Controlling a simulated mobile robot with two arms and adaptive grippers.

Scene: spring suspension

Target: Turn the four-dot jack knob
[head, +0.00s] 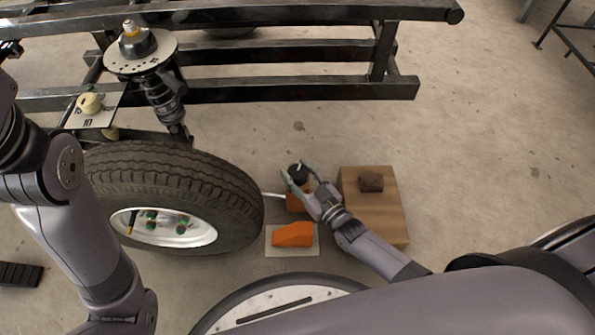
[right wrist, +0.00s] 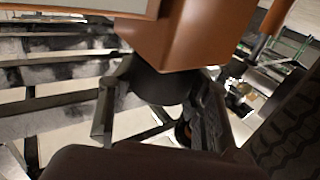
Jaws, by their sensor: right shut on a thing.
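The black jack knob (head: 298,173) sits on top of a small orange-brown jack box (head: 296,203) on the floor, right of the tyre. A pale mark shows on the knob; its dots are too small to count. My right gripper (head: 297,170) is shut on the knob, with a finger on either side. In the right wrist view the knob (right wrist: 163,86) is a dark round piece between the fingers, against the brown box (right wrist: 170,40). My left arm comes in at the left; its gripper cannot be made out.
An orange wedge (head: 292,235) lies on a pale mat in front. A wooden box (head: 395,215) with a brown block (head: 371,182) is close right. A steel frame (head: 300,90) spans the back.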

